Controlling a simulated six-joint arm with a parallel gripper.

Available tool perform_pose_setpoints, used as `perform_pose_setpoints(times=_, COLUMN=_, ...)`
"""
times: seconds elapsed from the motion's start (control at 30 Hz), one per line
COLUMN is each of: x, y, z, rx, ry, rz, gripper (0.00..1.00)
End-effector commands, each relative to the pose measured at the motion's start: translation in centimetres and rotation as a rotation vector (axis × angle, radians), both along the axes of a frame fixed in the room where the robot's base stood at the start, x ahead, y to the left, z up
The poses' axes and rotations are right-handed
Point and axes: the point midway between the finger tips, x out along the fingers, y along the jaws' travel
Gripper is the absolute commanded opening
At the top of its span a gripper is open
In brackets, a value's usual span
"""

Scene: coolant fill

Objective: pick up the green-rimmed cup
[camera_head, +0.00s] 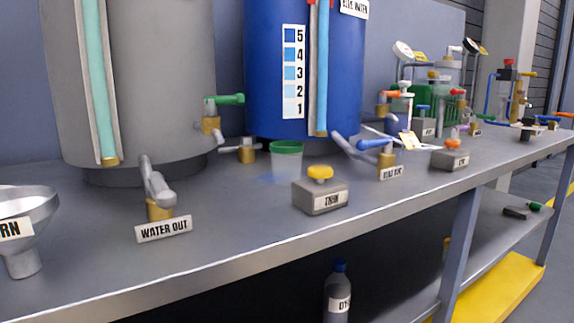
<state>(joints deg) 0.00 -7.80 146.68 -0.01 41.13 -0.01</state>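The green-rimmed cup (286,163) stands upright on the grey bench, in front of the blue tank. Its rim is green and its body is pale and see-through. A faint bluish patch shows on the bench just left of its base. I cannot make out whether it holds anything. My gripper is not in view.
A yellow-topped block (320,197) sits in front and right of the cup. A brass fitting (247,152) is behind left, and a grey spout (357,148) is to the right. The blue tank (270,85) rises behind. The bench (235,215) is clear front left of the cup.

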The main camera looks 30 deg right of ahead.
Motion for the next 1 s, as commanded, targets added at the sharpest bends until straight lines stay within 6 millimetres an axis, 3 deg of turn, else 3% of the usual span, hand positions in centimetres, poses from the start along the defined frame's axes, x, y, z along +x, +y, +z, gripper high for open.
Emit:
perform_pose_setpoints(times=0.47, x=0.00, y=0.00, z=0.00, rx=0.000, ry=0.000, rz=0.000, gripper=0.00)
perform_pose_setpoints(times=0.77, x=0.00, y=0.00, z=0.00, rx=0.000, ry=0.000, rz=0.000, gripper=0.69)
perform_pose_setpoints(times=1.0, x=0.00, y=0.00, z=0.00, rx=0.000, ry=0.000, rz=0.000, gripper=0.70)
